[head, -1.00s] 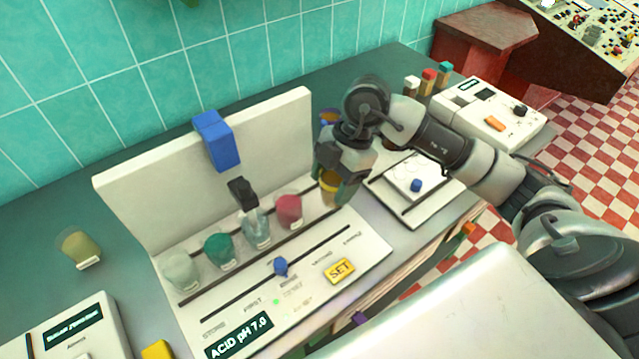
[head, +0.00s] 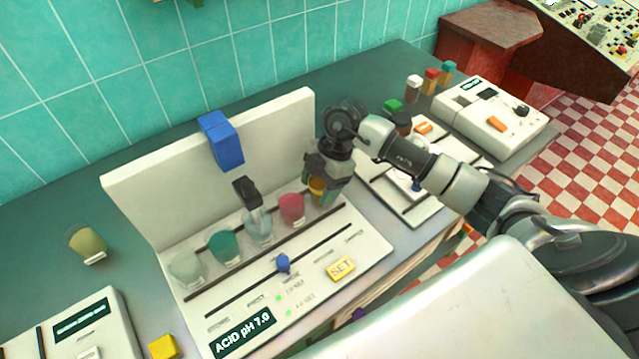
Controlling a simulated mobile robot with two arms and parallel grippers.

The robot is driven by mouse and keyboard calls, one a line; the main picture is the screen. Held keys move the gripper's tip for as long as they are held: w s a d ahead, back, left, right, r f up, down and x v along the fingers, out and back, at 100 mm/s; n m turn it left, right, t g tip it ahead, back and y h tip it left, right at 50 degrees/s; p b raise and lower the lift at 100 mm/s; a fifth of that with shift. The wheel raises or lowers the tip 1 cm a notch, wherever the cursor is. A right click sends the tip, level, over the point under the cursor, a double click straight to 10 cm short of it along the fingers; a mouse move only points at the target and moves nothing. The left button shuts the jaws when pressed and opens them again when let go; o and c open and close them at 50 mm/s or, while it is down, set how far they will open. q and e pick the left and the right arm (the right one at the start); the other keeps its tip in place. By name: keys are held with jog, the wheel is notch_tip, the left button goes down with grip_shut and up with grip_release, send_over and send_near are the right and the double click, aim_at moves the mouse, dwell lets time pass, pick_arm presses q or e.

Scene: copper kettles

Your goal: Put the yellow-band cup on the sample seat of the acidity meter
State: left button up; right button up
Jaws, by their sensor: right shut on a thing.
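My right gripper (head: 322,192) is shut on the yellow-band cup (head: 317,190), an amber cup with a yellow upper part. It holds the cup at the right end of the cup row on the acidity meter (head: 365,262). The sample seat under it is hidden by cup and gripper, and I cannot tell whether the cup touches it. To its left stand a pink cup (head: 292,209), a clear cup (head: 258,228) under the dark probe holder (head: 246,192), a green cup (head: 224,247) and a pale cup (head: 187,268). My left gripper is not in view.
The meter's upright white back panel (head: 140,203) with a blue block (head: 222,140) rises behind the cups. A blue slider knob (head: 283,264) and yellow SET key (head: 341,268) lie in front. A loose yellowish cup (head: 88,245) stands at left on open counter. Other instruments flank the meter.

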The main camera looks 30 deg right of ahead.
jog(key=shift+f, duration=0.1)
jog(key=o, duration=1)
jog(key=b+v, duration=0.2)
jog(key=v, duration=1)
jog(key=shift+s, duration=0.1)
